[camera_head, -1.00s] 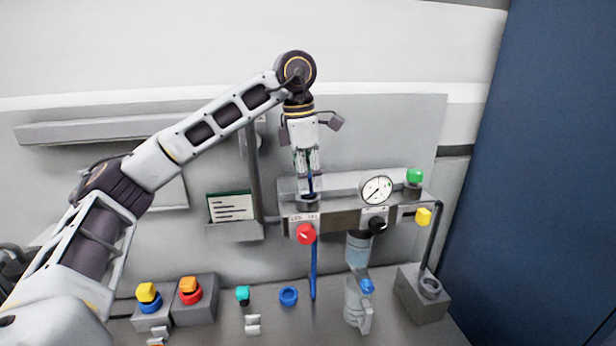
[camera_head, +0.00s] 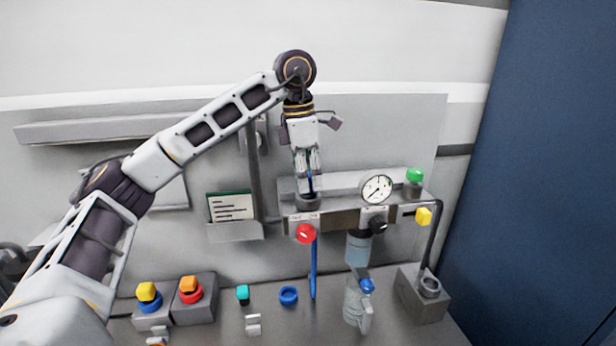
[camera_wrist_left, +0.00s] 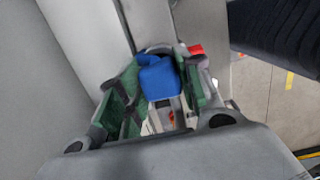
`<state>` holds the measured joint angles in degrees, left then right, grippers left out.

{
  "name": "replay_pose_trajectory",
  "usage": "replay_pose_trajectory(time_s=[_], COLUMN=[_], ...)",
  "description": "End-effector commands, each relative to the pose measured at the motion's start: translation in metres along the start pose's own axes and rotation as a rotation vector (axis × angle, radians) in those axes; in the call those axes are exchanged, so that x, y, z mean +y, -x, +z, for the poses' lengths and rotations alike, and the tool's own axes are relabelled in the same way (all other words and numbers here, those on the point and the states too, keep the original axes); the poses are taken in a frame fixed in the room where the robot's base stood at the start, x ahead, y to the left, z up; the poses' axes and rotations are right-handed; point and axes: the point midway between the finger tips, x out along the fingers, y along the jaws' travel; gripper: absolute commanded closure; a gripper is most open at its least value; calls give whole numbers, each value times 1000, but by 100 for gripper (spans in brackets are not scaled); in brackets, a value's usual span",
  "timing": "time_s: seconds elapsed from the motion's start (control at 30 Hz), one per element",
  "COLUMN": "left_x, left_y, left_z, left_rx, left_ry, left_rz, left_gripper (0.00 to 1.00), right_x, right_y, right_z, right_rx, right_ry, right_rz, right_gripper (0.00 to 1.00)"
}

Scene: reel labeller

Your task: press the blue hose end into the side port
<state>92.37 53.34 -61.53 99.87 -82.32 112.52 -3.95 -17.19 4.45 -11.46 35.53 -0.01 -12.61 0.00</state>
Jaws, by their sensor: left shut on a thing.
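My left gripper (camera_head: 309,172) points straight down in the head view, shut on the blue hose end (camera_head: 311,183). The hose end is just above or at the mouth of a dark round port (camera_head: 307,201) on top of the grey panel unit. I cannot tell how deep it sits. In the left wrist view, the blue hose end (camera_wrist_left: 159,79) is between the green-padded fingers. A blue hose length (camera_head: 313,267) hangs below the panel. My right gripper is not in view.
The panel carries a red knob (camera_head: 306,233), a black knob (camera_head: 377,226), a gauge (camera_head: 376,190), a green button (camera_head: 414,175) and a yellow block (camera_head: 424,217). A clear bottle (camera_head: 356,302), a blue ring (camera_head: 288,295) and a teal-topped part (camera_head: 243,294) stand below.

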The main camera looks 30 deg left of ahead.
Motion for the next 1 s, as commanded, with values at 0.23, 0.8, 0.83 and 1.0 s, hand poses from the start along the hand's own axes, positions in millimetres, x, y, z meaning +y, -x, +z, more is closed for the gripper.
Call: replay_pose_trajectory(time_s=[0.23,0.8,0.83,1.0], left_x=[-1,0,0,0], left_y=[-3,-2,-2,-1], left_z=[0,0,0,0], left_rx=[6,4,4,3], left_ry=[-1,-1,-1,0], left_rz=[-4,-3,-3,-3], left_gripper=[91,40,40,40], right_x=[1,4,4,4], right_y=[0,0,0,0], right_z=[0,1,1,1], right_rx=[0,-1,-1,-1], right_ry=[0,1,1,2], right_rz=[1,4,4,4], right_gripper=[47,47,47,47])
